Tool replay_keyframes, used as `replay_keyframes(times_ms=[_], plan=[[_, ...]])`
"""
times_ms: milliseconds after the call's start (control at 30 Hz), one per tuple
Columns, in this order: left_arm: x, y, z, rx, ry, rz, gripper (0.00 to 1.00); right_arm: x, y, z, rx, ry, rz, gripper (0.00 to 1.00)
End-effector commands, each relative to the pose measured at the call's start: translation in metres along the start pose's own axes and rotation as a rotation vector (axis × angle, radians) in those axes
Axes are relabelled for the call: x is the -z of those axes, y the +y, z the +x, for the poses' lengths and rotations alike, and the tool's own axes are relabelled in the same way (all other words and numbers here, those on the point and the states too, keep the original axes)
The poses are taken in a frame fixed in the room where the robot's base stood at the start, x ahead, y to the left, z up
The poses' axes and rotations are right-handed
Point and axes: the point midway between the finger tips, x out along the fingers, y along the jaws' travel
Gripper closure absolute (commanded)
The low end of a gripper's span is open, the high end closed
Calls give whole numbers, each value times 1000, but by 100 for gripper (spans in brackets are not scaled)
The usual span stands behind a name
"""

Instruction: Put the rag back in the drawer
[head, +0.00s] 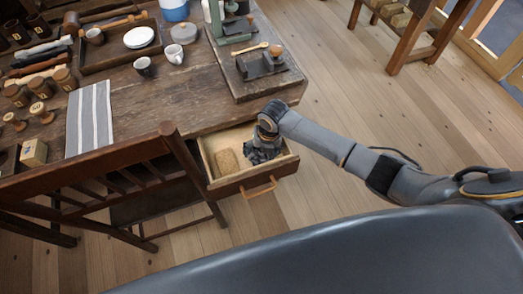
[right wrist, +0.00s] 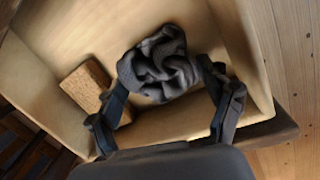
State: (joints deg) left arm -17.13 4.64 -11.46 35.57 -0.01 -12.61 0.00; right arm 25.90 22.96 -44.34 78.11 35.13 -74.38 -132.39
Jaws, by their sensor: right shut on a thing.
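The rag (right wrist: 158,62) is a crumpled dark grey cloth in the right wrist view, between the fingers of my right gripper (right wrist: 165,80). My right gripper is shut on it. In the head view my right gripper (head: 262,150) reaches down into the open drawer (head: 243,183) from the right, and the rag is hard to tell apart from the dark fingers there. The drawer is pulled out from under the wooden table and has a pale interior. Whether the rag touches the drawer floor I cannot tell. My left gripper is not in view.
A brown block (head: 226,160) lies in the left part of the drawer. A wooden chair (head: 110,180) stands close on the left. The table above holds a striped cloth (head: 90,118), cups, spools and a tray. The floor right of the drawer is clear.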

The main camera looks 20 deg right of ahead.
Motion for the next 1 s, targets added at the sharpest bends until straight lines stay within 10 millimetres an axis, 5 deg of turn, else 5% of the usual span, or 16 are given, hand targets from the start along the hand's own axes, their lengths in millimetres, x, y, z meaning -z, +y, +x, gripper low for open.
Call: replay_keyframes(times_ms=[133,600,1000], plan=[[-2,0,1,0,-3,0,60,0,0,1,1,0,0,0],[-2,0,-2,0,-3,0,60,-1,0,-7,-1,-2,0,0],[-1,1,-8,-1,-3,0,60,-2,0,-86,0,-4,-1,0]])
